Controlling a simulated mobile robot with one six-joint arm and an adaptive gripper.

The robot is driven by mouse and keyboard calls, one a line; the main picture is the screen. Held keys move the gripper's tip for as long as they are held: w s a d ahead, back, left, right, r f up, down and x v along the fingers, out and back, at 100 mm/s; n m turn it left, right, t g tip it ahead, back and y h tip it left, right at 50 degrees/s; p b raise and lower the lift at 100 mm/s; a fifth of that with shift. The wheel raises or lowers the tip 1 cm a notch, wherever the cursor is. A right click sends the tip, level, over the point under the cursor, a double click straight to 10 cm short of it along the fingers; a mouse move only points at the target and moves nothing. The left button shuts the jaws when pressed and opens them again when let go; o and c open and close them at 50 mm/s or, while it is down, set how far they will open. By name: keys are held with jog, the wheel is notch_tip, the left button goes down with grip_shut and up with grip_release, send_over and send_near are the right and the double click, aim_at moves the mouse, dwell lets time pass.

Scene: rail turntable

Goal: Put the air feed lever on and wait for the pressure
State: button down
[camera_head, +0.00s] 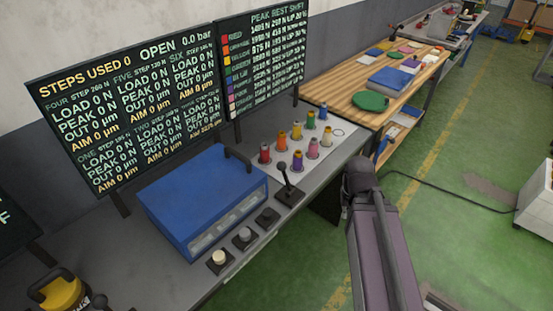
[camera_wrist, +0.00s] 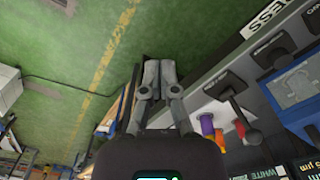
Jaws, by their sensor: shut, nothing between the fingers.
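A black lever (camera_head: 284,178) with a ball knob stands on a dark base at the bench's front, right of the blue box. Its stick tilts slightly. It also shows in the wrist view (camera_wrist: 240,117), right of my gripper. I cannot read a label on it. The board (camera_head: 125,105) reads "OPEN 0.0 bar", with steps used 0 and loads at 0 N. My gripper (camera_wrist: 160,70) is shut and empty, apart from the lever, over the floor beside the bench edge. In the head view my arm hides the area right of the bench.
A blue box (camera_head: 205,200) with a handle sits on the bench (camera_head: 130,245). Several push buttons (camera_head: 219,258) line its front. Coloured spools (camera_head: 297,131) stand on a white sheet behind the lever. A wooden table (camera_head: 335,92) adjoins beyond. Green floor at right is mostly clear, with a cable.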

jog(key=shift+a, duration=0.1)
jog(key=w+a+r+n+p, duration=0.3)
jog(key=w+a+n, duration=0.1)
jog(key=w+a, duration=0.8)
jog(key=w+a+r+n+t+p, duration=0.1)
jog(key=w+a+r+n+p, duration=0.2)
jog(key=w+a, duration=1)
jog(key=shift+w+n+y, duration=0.4)
jog(key=shift+w+n, duration=0.3)
jog(key=shift+w, duration=0.55)
jog(key=shift+f, duration=0.15)
jog(key=b, duration=0.9)
send_over(285, 178)
jog(key=w+a, duration=0.4)
jog(key=w, duration=0.1)
notch_tip(285, 178, down, 9)
jog(key=shift+s+d+r, duration=0.2)
jog(key=shift+s, duration=0.05)
